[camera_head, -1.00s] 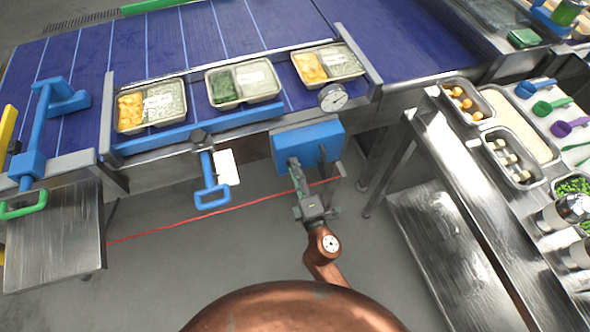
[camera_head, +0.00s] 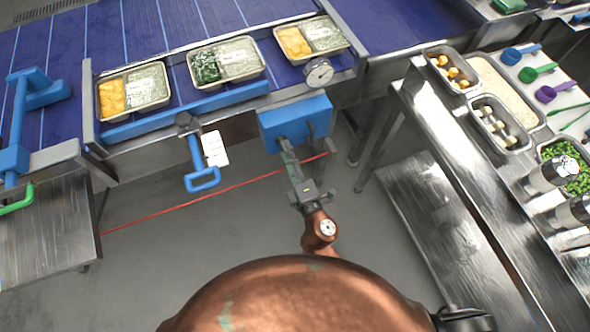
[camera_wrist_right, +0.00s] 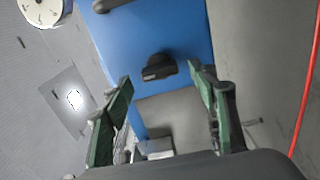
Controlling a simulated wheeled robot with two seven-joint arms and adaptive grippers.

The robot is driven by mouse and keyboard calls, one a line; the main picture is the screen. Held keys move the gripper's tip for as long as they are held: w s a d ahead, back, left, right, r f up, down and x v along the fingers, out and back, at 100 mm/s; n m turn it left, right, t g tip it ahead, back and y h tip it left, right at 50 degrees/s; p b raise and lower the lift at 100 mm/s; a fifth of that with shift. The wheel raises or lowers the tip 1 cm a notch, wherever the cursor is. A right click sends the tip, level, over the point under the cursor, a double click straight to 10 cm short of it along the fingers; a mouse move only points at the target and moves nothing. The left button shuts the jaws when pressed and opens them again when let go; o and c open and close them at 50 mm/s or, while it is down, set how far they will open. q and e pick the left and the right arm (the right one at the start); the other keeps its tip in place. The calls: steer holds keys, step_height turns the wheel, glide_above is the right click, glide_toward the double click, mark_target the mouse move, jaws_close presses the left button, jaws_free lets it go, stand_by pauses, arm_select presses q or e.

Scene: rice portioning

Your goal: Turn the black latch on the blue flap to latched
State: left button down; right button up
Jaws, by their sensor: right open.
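The blue flap (camera_head: 296,118) hangs at the front edge of the conveyor. It fills the upper middle of the right wrist view (camera_wrist_right: 165,35). The black latch (camera_wrist_right: 158,67) is a small dark knob on the flap's face, lying roughly crosswise in the right wrist view. In the head view I cannot make the latch out. My right gripper (camera_wrist_right: 161,74) is open, with its green fingers spread on either side of the latch and apart from it. In the head view it reaches up to the flap's lower part (camera_head: 304,154). My left gripper is not in view.
A round dial (camera_head: 319,72) sits above the flap. A blue handle (camera_head: 201,178) and a white card (camera_head: 215,149) hang to its left. Food trays (camera_head: 227,77) stand on the conveyor. A steel table (camera_head: 428,118) with containers is at the right. Open floor lies below.

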steer(key=v, duration=0.9)
steer(key=shift+s, duration=0.25)
steer(key=shift+d, duration=0.1)
